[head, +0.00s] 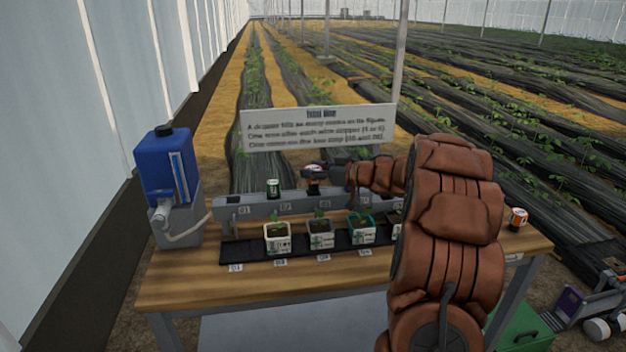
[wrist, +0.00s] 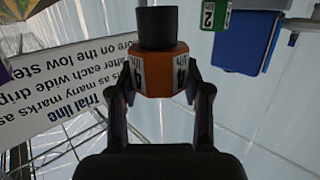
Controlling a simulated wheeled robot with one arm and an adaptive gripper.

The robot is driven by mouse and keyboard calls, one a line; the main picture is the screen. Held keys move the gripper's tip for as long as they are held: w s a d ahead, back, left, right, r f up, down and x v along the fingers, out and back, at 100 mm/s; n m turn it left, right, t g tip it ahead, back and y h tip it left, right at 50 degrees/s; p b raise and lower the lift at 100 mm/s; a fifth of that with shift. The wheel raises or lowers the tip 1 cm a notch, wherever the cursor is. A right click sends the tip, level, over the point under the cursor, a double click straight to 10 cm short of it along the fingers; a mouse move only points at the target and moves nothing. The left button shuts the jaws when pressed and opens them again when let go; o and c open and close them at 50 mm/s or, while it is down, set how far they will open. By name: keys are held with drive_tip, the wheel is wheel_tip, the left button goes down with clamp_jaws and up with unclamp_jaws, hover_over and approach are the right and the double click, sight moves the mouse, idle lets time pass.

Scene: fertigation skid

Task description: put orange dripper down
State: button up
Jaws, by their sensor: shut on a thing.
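The orange dripper (wrist: 165,84) has an orange faceted body with white number labels and a black cylindrical end. In the wrist view my gripper (wrist: 160,88) is shut on its body, one finger on each side. In the head view my gripper (head: 316,174) is over the grey rail (head: 256,208), right of the green dripper (head: 273,188). The held dripper (head: 313,187) shows small and dark there; I cannot tell whether it touches the rail. The green dripper also shows in the wrist view (wrist: 213,16) with a figure 2.
Several potted seedlings (head: 278,238) stand on a black strip (head: 238,253) in front of the rail. A blue tank (head: 165,165) stands at left. Another orange-and-white dripper (head: 518,217) stands at the table's right end. A sign (head: 318,129) rises behind. The wooden front edge (head: 210,285) is clear.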

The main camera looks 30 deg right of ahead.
drive_tip(key=shift+w+d+f, duration=0.2)
drive_tip(key=shift+w, duration=0.3)
drive_tip(key=shift+f, duration=1.6)
drive_tip(key=shift+f, duration=0.1)
drive_tip(key=o, duration=1.1)
drive_tip(key=shift+o, duration=0.2)
drive_tip(key=shift+s+d+r, duration=0.1)
drive_tip(key=shift+s+r, duration=0.1)
drive_tip(key=shift+s, duration=0.05)
drive_tip(key=v, duration=1.1)
drive_tip(key=shift+s, duration=0.25)
drive_tip(key=shift+r, duration=0.1)
